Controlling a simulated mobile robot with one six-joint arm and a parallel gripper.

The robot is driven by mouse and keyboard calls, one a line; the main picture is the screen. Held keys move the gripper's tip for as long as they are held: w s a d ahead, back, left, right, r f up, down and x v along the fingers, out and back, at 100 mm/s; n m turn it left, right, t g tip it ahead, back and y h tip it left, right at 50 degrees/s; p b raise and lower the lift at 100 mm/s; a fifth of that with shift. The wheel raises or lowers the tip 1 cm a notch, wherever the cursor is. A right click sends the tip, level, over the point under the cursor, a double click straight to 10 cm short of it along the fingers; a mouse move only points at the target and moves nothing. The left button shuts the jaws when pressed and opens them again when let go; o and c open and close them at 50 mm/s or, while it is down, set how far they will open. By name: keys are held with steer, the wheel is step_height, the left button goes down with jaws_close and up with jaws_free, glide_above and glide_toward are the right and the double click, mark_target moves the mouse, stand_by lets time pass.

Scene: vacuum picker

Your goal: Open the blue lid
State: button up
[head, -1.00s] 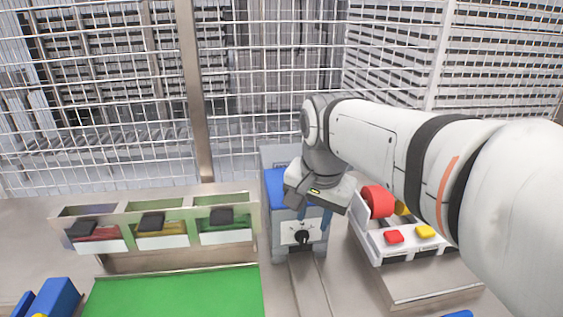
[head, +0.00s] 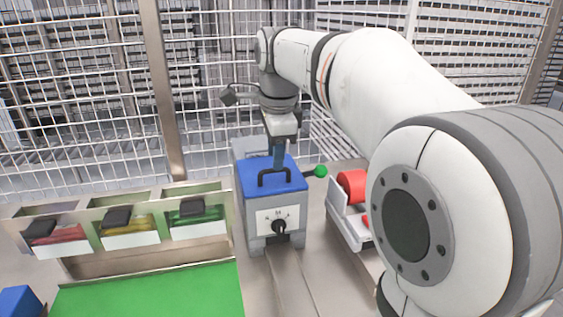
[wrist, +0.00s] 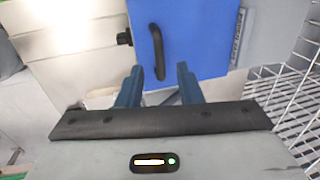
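The blue lid (head: 262,182) lies closed on top of a grey box (head: 245,222). A black bar handle (head: 274,174) stands up on the lid. In the wrist view, the lid (wrist: 195,30) fills the upper middle, and the handle (wrist: 157,50) is just beyond my fingertips, roughly in line with the gap between them. My gripper (head: 279,165) points down over the lid, close to the handle. Its two blue fingers (wrist: 160,72) are apart with nothing between them. The head view does not show whether they touch anything.
The box front has a black knob (head: 280,227); a green ball lever (head: 320,171) sticks out at its right. A red roll (head: 352,186) stands farther right. Open-front bins (head: 128,222) and a green mat (head: 150,293) are at left. Wire fencing (head: 80,130) stands behind.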

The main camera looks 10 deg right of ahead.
steer(key=shift+w+f, duration=0.15)
steer(key=shift+f, duration=0.55)
steer(key=shift+w+f, duration=0.1)
steer(key=shift+f, duration=0.55)
steer(key=shift+c, duration=0.5)
jaws_close()
